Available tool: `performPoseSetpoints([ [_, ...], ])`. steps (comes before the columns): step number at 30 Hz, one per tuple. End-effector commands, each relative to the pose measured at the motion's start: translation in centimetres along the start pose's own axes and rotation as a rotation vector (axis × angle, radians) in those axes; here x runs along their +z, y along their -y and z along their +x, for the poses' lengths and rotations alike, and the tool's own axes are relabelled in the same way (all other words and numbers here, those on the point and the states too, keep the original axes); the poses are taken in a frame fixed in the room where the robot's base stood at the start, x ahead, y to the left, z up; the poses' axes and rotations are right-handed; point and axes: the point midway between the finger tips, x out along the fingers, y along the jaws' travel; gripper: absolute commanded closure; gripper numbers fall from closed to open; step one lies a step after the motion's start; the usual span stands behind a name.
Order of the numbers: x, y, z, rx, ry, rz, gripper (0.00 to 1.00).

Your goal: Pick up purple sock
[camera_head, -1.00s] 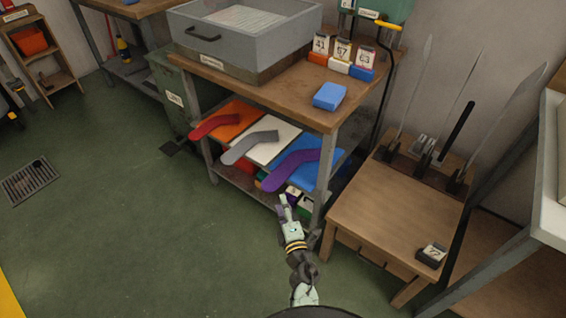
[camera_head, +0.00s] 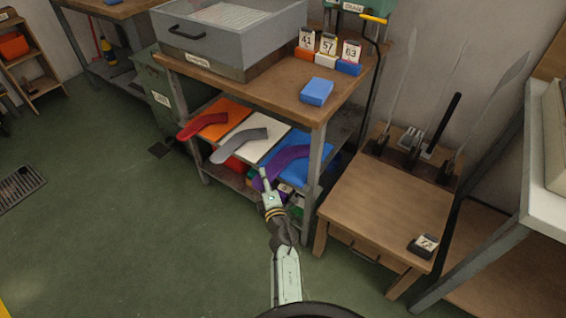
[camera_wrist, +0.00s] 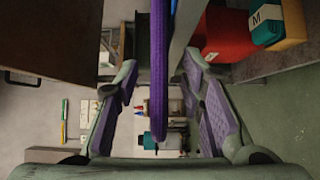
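The purple sock (camera_head: 288,158) lies on the blue board (camera_head: 312,168) of the shelf under the bench, its foot end hanging over the front edge. My gripper (camera_head: 264,178) is at that overhanging end and covers part of it. In the wrist view the sock (camera_wrist: 159,65) shows edge-on as a narrow purple strip between the two fingers. My gripper (camera_wrist: 158,100) is open there, with a gap between the strip and each purple finger pad.
A grey sock (camera_head: 237,147) on a white board and a red sock (camera_head: 203,125) on an orange board lie to the left. A bench leg (camera_head: 315,180) stands close to the right. Coloured bins (camera_wrist: 252,25) sit on the lower shelf. Open floor lies in front.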

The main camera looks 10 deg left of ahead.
Motion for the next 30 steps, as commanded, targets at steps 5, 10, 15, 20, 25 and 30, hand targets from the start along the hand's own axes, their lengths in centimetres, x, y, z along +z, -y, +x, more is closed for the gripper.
performPoseSetpoints([
  [5,0.0,0.0,0.0,0.000,0.000,0.000,0.68],
  [10,0.0,0.0,0.0,0.001,0.000,0.000,0.79],
  [15,0.0,0.0,0.0,0.001,0.000,0.000,0.91],
  [20,0.0,0.0,0.0,0.001,0.000,0.000,1.00],
  [25,0.0,-0.1,0.0,0.001,-0.001,0.000,1.00],
  [30,0.0,-1.1,0.0,0.002,-0.001,-0.001,1.00],
])
